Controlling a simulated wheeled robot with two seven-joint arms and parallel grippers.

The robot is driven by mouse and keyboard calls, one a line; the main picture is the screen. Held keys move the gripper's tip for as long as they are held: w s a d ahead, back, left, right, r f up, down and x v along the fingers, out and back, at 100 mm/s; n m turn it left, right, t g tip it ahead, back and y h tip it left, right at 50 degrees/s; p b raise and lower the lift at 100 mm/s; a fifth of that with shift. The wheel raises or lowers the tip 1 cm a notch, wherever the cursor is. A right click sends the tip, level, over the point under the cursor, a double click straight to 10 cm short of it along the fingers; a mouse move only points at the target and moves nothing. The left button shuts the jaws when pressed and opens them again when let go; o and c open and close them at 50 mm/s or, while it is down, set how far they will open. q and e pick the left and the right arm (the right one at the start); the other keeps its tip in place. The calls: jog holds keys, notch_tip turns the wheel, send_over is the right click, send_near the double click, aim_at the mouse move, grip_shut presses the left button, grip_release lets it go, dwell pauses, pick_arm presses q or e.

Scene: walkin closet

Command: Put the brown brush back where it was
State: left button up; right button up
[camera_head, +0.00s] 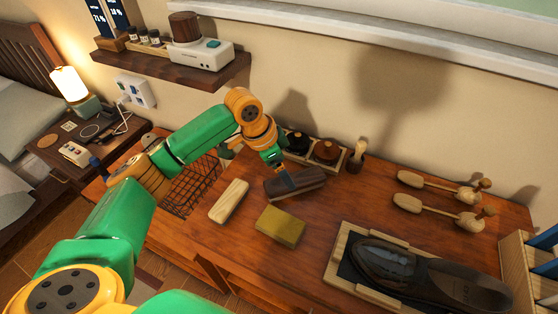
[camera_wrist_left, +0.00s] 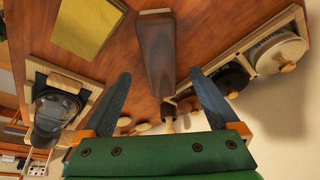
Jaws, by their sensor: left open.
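The brown brush (camera_head: 308,183) is a long dark brown block lying on the wooden tabletop, in front of the rack of round tins. In the left wrist view the brown brush (camera_wrist_left: 157,55) runs lengthwise in the middle of the picture. My left gripper (camera_head: 283,184) is over the left part of the brush. Its fingers (camera_wrist_left: 160,73) are spread wide, one on each side of the brush in the wrist view, with a gap to each. I cannot tell how far above the brush the fingertips are. My right gripper is not seen.
A pale wooden block (camera_head: 229,200) and a yellow block (camera_head: 280,227) lie close in front. The tin rack (camera_head: 335,173) and a small upright brush (camera_head: 357,157) stand behind. A shoe (camera_head: 420,275) on a tray and two shoe trees (camera_head: 437,204) are at right. A wire basket (camera_head: 193,188) is left.

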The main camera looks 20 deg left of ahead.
pick_arm(q)
jog(key=v, duration=0.5)
jog(key=shift+r, duration=0.25)
jog(key=shift+s, duration=0.1)
